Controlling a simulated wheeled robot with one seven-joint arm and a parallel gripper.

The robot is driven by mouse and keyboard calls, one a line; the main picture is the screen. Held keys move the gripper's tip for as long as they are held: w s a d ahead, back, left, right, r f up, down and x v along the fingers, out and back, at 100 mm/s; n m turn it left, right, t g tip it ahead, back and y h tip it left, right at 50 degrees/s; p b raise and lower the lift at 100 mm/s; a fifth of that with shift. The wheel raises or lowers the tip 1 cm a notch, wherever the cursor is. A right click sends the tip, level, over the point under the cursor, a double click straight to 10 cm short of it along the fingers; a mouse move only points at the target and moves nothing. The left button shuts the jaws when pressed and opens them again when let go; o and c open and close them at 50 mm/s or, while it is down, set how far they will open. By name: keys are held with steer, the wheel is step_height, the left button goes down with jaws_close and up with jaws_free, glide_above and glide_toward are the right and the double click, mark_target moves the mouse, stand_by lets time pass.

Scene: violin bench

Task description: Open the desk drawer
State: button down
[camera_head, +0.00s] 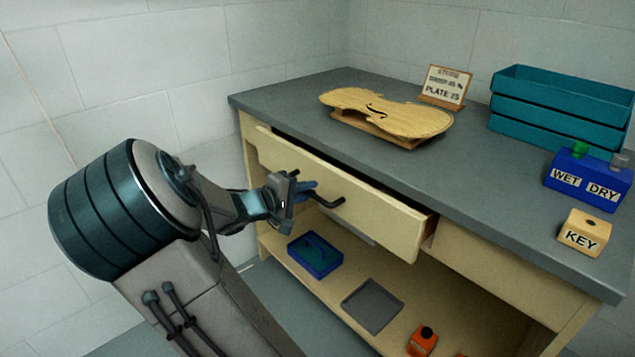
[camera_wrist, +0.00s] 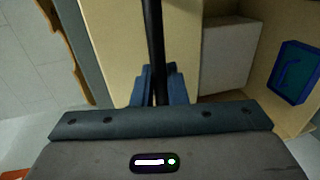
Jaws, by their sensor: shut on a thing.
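The desk drawer (camera_head: 380,211) is a cream-coloured front under the grey desktop, and it stands partly pulled out, with a dark gap showing above its front. Its dark bar handle (camera_head: 331,202) runs across the front. My gripper (camera_head: 309,190) is at the left part of the handle, its blue fingers shut on it. In the wrist view the dark handle bar (camera_wrist: 153,40) runs down between the two blue fingers (camera_wrist: 158,88). The inside of the drawer is mostly hidden from view.
On the desktop (camera_head: 290,105) are a violin plate (camera_head: 385,110) on a cradle, a sign (camera_head: 445,87), teal trays (camera_head: 560,105), a blue WET/DRY box (camera_head: 588,180) and a KEY block (camera_head: 584,233). The lower shelf holds a blue tray (camera_head: 315,255), a grey tray (camera_head: 372,305) and an orange item (camera_head: 422,341).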

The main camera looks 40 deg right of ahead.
steer(key=f+p+v, duration=0.2)
steer(key=p+v, duration=0.1)
steer(key=v, duration=0.8)
steer(key=a+f+p+v, duration=0.1)
steer(key=f+p+v, duration=0.1)
steer(key=v, duration=1)
steer(key=shift+a+f+p, duration=0.3)
steer(key=shift+f+p, duration=0.1)
steer(key=shift+p, duration=0.4)
steer(key=c, duration=1.5)
jaws_free()
steer(key=shift+c, duration=0.2)
steer(key=w+p+v, duration=0.1)
steer(key=p+v, duration=0.1)
steer(key=v, duration=1.1)
steer(key=shift+s+a+p, duration=0.4)
steer(key=shift+r, duration=0.15)
